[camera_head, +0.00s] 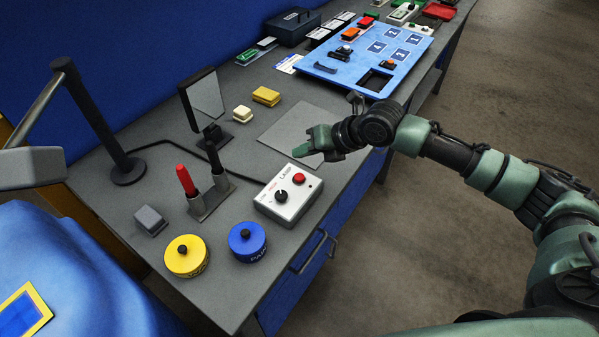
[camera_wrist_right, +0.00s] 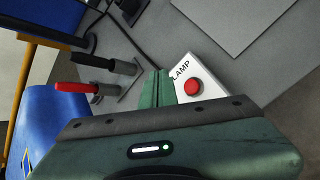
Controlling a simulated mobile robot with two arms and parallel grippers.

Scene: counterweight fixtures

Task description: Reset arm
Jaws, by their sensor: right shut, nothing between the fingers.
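My right arm comes in from the right in the head view. Its green right gripper (camera_head: 305,150) hangs over the grey table near the lamp box. The fingers are shut with nothing between them; they also show closed together in the right wrist view (camera_wrist_right: 156,88). The white lamp box (camera_head: 289,197) has a red button and a black knob. It sits just in front of the gripper, apart from it in the head view. In the wrist view the fingers overlap the edge of the lamp box (camera_wrist_right: 204,72). My left gripper is not in view.
Yellow (camera_head: 187,262) and blue (camera_head: 246,247) round weights stand at the table's front. A holder (camera_head: 212,201) with red and black handles, a black post (camera_head: 97,120) and a mirror-like panel (camera_head: 207,98) stand to the left. A blue board (camera_head: 345,70) lies behind. A flat grey plate (camera_head: 285,130) is clear.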

